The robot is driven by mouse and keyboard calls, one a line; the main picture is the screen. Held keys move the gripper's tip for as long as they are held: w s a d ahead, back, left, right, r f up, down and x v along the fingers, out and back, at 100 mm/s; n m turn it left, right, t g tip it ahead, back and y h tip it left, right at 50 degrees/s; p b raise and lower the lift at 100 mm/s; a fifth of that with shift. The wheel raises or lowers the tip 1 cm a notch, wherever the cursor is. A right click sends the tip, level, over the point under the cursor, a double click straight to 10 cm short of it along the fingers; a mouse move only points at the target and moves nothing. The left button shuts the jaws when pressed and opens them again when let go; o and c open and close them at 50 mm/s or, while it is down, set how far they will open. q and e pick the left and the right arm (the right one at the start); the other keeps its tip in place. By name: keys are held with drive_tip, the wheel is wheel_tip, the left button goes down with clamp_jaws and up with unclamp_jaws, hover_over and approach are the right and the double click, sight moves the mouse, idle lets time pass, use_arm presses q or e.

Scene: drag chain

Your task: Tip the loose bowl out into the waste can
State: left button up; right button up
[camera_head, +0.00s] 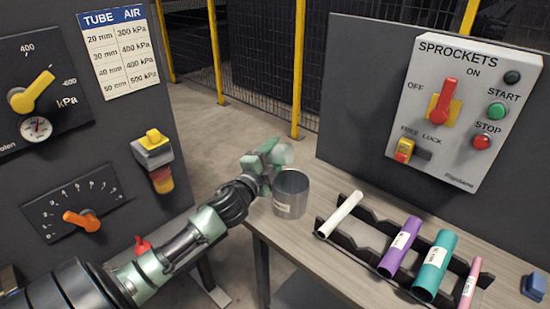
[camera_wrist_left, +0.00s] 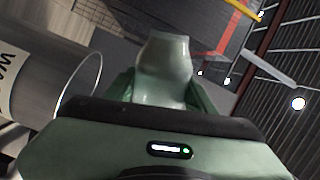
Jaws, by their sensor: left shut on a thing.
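The waste can (camera_head: 291,194) is a grey metal cylinder with an open top, standing at the bench's left end. Its rim and part of its label show at the left of the left wrist view (camera_wrist_left: 12,84). My left gripper (camera_head: 271,158) is above and just behind the can's rim. It is shut on a small pale, translucent bowl (camera_head: 285,154), which shows at the fingertips over the far side of the can. The bowl's tilt and contents are too small to tell. The fingers hide much of it. My right gripper is not in view.
On the bench (camera_head: 300,242), a dark rack (camera_head: 372,222) right of the can holds white, purple, teal and pink tubes. A blue object (camera_head: 534,287) lies at the right edge. The sprockets control box (camera_head: 462,110) stands behind; a grey gauge panel (camera_head: 95,140) stands left.

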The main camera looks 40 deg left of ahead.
use_arm(q)
drive_tip(key=shift+d+r+m, duration=0.15)
drive_tip(key=shift+r+m, duration=0.1)
drive_tip(key=shift+m, duration=0.75)
drive_tip(key=m, duration=0.1)
drive_tip(key=m+p, duration=0.1)
drive_tip(key=d+m+p, duration=0.1)
drive_tip(key=shift+w+r, duration=0.1)
drive_tip(key=shift+r, duration=0.15)
drive_tip(key=shift+w+d+r+m+p, duration=0.1)
drive_tip(key=shift+d+m+p, duration=0.15)
drive_tip(key=shift+m+p, duration=0.45)
drive_tip(key=shift+d+m+p, duration=0.25)
drive_tip(key=shift+m+p, duration=0.05)
drive_tip(key=shift+m, duration=0.7)
